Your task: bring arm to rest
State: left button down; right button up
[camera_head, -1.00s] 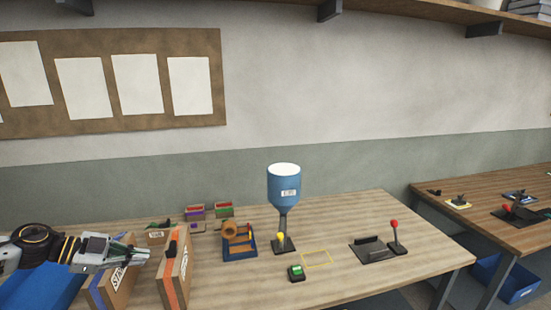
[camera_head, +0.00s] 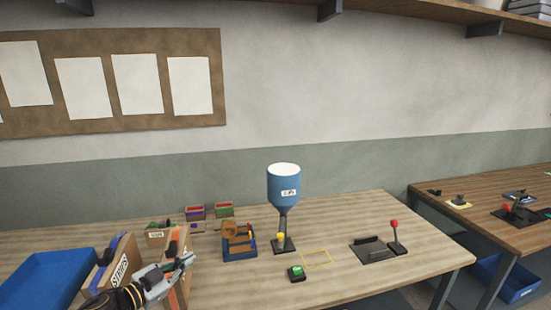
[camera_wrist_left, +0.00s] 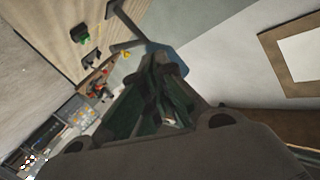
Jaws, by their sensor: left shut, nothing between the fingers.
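My left gripper (camera_head: 184,262) is at the lower left of the head view, in front of the cardboard boxes and partly covering the orange-striped box (camera_head: 177,243). It is shut and empty. In the left wrist view its fingers (camera_wrist_left: 165,90) come together in the middle, with the table tilted to the left and the wall to the right. My right gripper is not in view.
A blue tray (camera_head: 40,285) lies at the left, beside a box (camera_head: 118,265) marked with letters. A blue hopper (camera_head: 284,188), a tape dispenser (camera_head: 239,245), a green button (camera_head: 297,273) and a red-knobbed lever (camera_head: 395,235) stand on the table (camera_head: 340,290). The front right is clear.

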pick_arm(q)
jog(key=s+f+n+g+y, duration=0.3)
jog(key=s+f+n+y, duration=0.55)
jog(key=f, duration=0.25)
jog(key=s+d+f+g, duration=0.2)
jog(key=s+f+g, duration=0.15)
jog(key=s, duration=0.55)
jog(key=s+d+f+g, duration=0.2)
jog(key=s+f+g, duration=0.15)
jog(key=s, duration=0.45)
notch_tip(320, 180, down, 32)
jog(key=s+g, duration=0.2)
jog(key=s, duration=0.1)
jog(key=s+a+f, duration=0.2)
jog(key=s+f, duration=0.8)
jog(key=s, duration=0.1)
jog(key=s+a+f+g, duration=0.1)
jog(key=s+a+f, duration=0.1)
jog(key=s+f, duration=0.8)
jog(key=shift+s, duration=0.55)
